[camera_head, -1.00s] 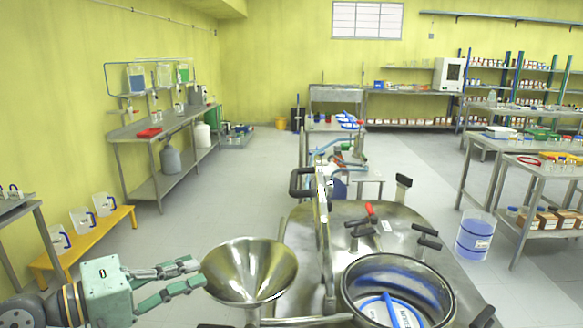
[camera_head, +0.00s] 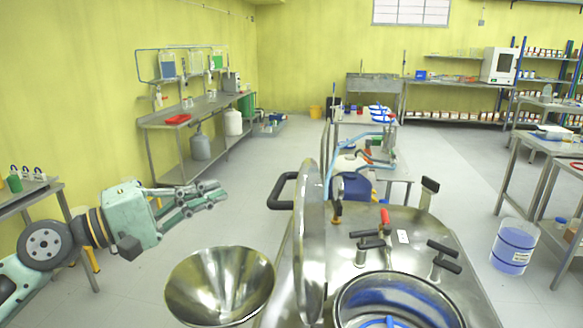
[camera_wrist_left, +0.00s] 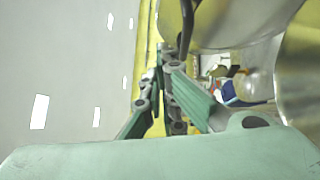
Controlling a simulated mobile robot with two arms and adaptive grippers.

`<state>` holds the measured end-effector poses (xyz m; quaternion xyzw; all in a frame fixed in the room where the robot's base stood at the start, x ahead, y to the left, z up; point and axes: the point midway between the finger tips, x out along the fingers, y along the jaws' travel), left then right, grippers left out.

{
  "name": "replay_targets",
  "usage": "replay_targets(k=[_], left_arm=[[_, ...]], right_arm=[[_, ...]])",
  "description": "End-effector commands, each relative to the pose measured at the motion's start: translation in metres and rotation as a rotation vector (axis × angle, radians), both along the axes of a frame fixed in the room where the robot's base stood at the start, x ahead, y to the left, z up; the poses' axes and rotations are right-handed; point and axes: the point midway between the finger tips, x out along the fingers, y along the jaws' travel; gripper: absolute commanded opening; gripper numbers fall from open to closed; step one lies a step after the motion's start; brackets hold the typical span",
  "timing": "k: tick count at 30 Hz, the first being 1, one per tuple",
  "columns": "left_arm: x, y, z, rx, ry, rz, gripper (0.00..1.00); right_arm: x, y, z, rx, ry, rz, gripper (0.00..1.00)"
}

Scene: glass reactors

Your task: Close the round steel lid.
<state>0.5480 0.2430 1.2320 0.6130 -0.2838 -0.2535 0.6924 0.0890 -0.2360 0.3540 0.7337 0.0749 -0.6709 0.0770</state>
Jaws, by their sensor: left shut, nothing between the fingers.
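The round steel lid (camera_head: 311,250) stands upright, nearly edge-on, beside the round opening (camera_head: 440,302) of the steel vessel (camera_head: 400,225). The opening is uncovered, with something blue inside. A black handle (camera_head: 281,190) sticks out from the lid's left side. My left gripper (camera_head: 216,192) is shut and empty, left of the handle and apart from it, above and beyond the funnel. In the left wrist view its fingers (camera_wrist_left: 165,72) show near a dark bar and curved shiny metal; which parts these are, I cannot tell. My right gripper is not in view.
A wide steel funnel (camera_head: 220,285) stands just left of the lid. Black clamp knobs (camera_head: 443,255) and a red-tipped handle (camera_head: 385,217) rise from the vessel top. A steel bench (camera_head: 165,120) runs along the left wall. The floor between bench and vessel is clear.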

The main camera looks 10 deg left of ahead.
Motion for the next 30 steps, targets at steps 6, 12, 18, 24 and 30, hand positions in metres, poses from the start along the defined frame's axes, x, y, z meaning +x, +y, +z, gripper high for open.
replay_targets(k=[6,12,18,24,30], left_arm=[[0.014,-0.014,0.007,-0.001,-0.002,-0.002,0.00],[0.035,-0.035,0.011,-0.001,-0.002,-0.003,0.00],[0.063,-0.063,0.016,-0.003,-0.002,-0.003,0.00],[0.069,-0.091,0.017,0.001,0.000,-0.003,0.00],[0.069,-0.104,0.015,0.001,0.001,-0.001,0.00]], right_arm=[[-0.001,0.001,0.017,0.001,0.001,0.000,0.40],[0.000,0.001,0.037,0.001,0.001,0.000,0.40],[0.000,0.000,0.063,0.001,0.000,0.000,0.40],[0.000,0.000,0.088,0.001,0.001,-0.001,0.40],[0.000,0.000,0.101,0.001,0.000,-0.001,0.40]])
